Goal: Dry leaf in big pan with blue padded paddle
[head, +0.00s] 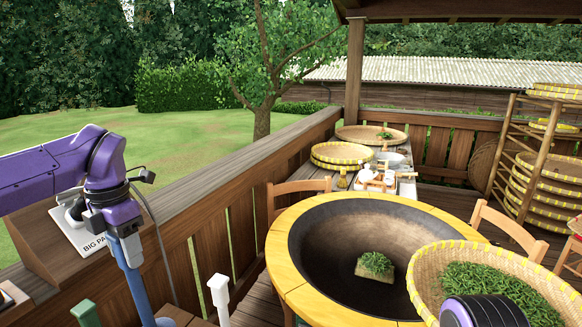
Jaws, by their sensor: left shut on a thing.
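The big pan (330,262) is a wide dark bowl set in a yellow-rimmed round stand at the lower middle. A small heap of green leaf (375,263) lies inside it, over a tan squarish patch. My left gripper (124,232) is at the left, pointing down and shut on the blue handle of the blue padded paddle (138,287). The paddle's lower end is out of the frame, so its pad is hidden. It is left of the pan and apart from it. My right gripper is not visible; only a dark and purple part of my right arm shows at the bottom right.
A woven basket (427,285) full of green leaf tilts over the pan's right side. Green (86,313) and white (219,295) handles stand at the bottom left. A wooden railing (190,208) runs behind. Chairs (508,228) flank the pan, and a rack of trays (545,165) stands right.

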